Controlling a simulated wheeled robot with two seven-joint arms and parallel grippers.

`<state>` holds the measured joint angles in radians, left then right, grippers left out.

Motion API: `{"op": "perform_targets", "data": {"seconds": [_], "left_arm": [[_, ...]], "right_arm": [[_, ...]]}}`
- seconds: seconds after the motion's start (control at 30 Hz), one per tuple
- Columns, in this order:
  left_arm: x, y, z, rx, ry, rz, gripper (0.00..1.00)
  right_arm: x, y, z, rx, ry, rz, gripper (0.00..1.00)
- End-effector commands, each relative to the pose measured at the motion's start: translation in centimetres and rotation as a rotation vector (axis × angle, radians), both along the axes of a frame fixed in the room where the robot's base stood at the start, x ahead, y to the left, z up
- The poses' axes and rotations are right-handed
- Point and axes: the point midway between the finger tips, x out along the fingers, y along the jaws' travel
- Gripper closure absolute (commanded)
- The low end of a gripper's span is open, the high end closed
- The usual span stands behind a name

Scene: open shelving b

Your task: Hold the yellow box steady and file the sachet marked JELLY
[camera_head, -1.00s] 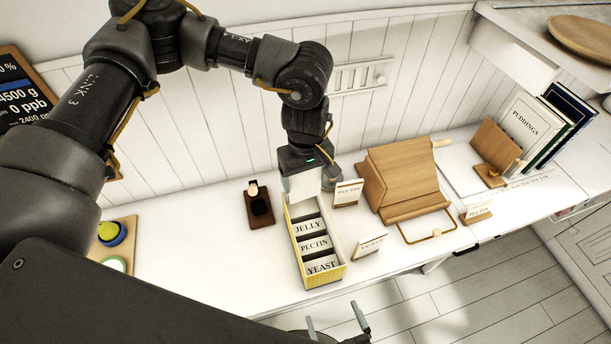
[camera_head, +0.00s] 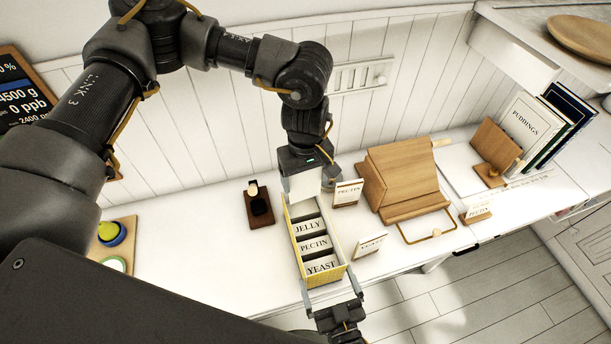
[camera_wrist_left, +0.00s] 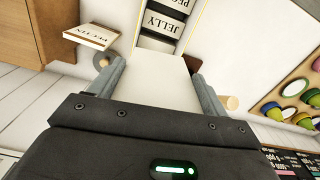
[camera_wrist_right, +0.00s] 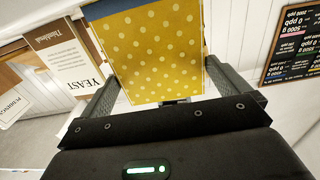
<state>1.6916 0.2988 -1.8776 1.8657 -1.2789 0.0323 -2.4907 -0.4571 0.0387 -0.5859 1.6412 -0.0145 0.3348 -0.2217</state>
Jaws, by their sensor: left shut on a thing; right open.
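The yellow box (camera_head: 338,275) is a long open box on the white counter, with dividers marked JELLY (camera_head: 308,228), PECTIN (camera_head: 314,245) and YEAST (camera_head: 322,265) from back to front. My left gripper (camera_head: 304,180) is shut on a blank-looking white sachet (camera_head: 306,187), held upright at the box's back end, behind the JELLY divider. The sachet also shows between the fingers in the left wrist view (camera_wrist_left: 155,85). My right gripper (camera_head: 330,284) is open, its fingers either side of the box's dotted front end (camera_wrist_right: 155,50).
A wooden stand (camera_head: 402,178) is further right. A dark brown holder (camera_head: 258,208) is left of the box, with clear counter around it.

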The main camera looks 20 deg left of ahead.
Motion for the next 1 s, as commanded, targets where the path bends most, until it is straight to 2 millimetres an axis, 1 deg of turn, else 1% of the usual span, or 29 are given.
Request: {"op": "perform_targets", "data": {"seconds": [0.03,0.2,0.4,0.6,0.83,0.87,1.0], "left_arm": [[0.0,0.0,0.0,0.0,0.0,0.0,0.45],[0.0,0.0,0.0,0.0,0.0,0.0,0.45],[0.0,0.0,0.0,0.0,0.0,0.0,0.45],[0.0,0.0,0.0,0.0,0.0,0.0,0.45],[0.0,0.0,0.0,0.0,0.0,0.0,0.45],[0.0,0.0,0.0,0.0,0.0,0.0,0.45],[0.0,0.0,0.0,0.0,0.0,0.0,0.45]], "right_arm": [[0.7,0.4,0.0,0.001,-0.001,0.0,0.0],[2.7,1.7,0.0,0.0,-0.001,0.0,0.0],[4.1,2.6,0.0,0.0,0.0,0.0,0.0],[4.6,2.9,0.0,-0.001,0.001,0.0,0.0],[4.6,2.9,0.0,-0.001,0.001,0.0,0.0],[4.6,2.9,0.0,-0.001,0.001,0.0,0.01],[4.6,2.9,0.0,-0.001,0.001,0.0,0.2]]}}
